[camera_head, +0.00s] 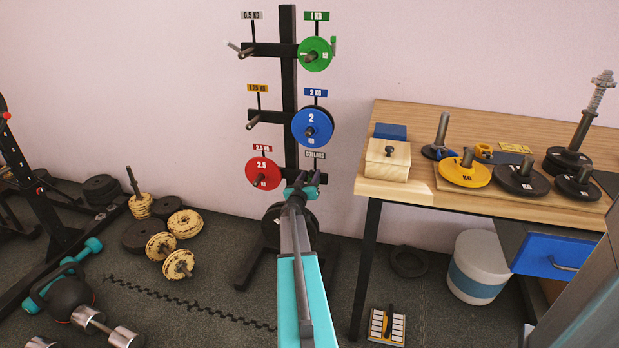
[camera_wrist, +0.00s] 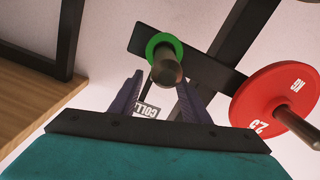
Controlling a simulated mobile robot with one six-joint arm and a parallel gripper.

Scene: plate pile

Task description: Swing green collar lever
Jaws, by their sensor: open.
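A green ring-shaped collar (camera_wrist: 154,43) sits around a metal peg (camera_wrist: 167,67) in the wrist view. No lever on it can be made out there. In the head view my gripper (camera_head: 302,180) is at the lower right peg, under the "COLLARS" label (camera_head: 315,154), and hides most of it. My gripper (camera_wrist: 158,82) is open, and its two dark fingers point toward the collar from either side of the peg. I cannot tell whether they touch it.
The rack also holds a blue 2 kg plate (camera_head: 312,127) above my gripper and a red 2.5 kg plate (camera_head: 262,173) close to its left. It also shows in the wrist view (camera_wrist: 275,95). A wooden table (camera_head: 400,190) with weights stands at the right.

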